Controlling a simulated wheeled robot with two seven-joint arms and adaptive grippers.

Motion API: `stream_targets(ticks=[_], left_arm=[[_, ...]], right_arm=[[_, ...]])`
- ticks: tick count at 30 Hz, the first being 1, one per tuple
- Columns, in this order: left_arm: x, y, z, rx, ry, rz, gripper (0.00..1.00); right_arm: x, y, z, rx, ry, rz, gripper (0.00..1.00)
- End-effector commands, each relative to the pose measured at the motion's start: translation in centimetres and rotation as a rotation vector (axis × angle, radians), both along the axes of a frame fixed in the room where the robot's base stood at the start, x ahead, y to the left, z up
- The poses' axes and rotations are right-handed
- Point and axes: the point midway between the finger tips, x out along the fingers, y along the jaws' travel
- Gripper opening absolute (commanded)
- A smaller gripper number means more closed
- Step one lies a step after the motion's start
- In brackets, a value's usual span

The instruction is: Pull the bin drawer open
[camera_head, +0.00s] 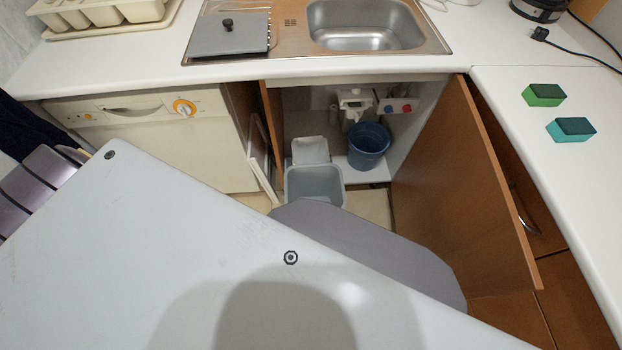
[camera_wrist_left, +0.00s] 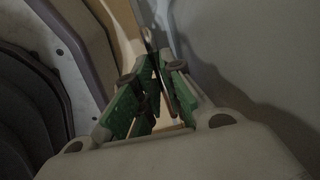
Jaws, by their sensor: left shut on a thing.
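The bin drawer's grey bin (camera_head: 315,187) stands low in the open cabinet under the sink, forward of the cabinet opening. A lighter bin lid or second bin part (camera_head: 310,150) shows behind it. My left gripper (camera_wrist_left: 161,78) shows in the left wrist view, with green finger pads closed on a thin, dark upright edge. I take this edge to be part of the bin drawer, but the picture is too dim to be sure. My own body hides the left gripper in the head view. My right gripper is in neither view.
A brown cabinet door (camera_head: 465,180) stands open on the right. A blue bucket (camera_head: 368,147) sits inside the cabinet. A white-fronted dishwasher (camera_head: 150,140) is on the left. Green (camera_head: 543,95) and teal (camera_head: 571,130) sponges lie on the right counter.

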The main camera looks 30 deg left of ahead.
Motion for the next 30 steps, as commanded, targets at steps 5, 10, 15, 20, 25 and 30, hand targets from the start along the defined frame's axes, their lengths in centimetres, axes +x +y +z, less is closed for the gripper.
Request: stream_targets(ticks=[5,10,15,20,25,30], left_arm=[[0.06,-0.35,0.04,-0.003,-0.002,-0.001,0.0],[0.07,-0.37,0.02,-0.004,-0.003,-0.001,0.0],[0.07,-0.37,0.02,-0.004,-0.003,-0.001,0.13],[0.07,-0.3,0.02,-0.003,-0.002,-0.001,0.32],[0.07,-0.22,0.02,-0.001,-0.002,0.0,0.32],[0.06,-0.2,0.04,0.0,-0.001,0.0,0.32]], right_arm=[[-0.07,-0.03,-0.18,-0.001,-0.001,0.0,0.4],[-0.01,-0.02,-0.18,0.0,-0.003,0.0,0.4],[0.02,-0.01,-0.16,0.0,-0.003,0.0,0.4],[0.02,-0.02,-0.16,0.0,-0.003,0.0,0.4],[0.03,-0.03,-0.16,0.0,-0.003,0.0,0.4],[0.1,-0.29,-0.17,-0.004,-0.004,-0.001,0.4]])
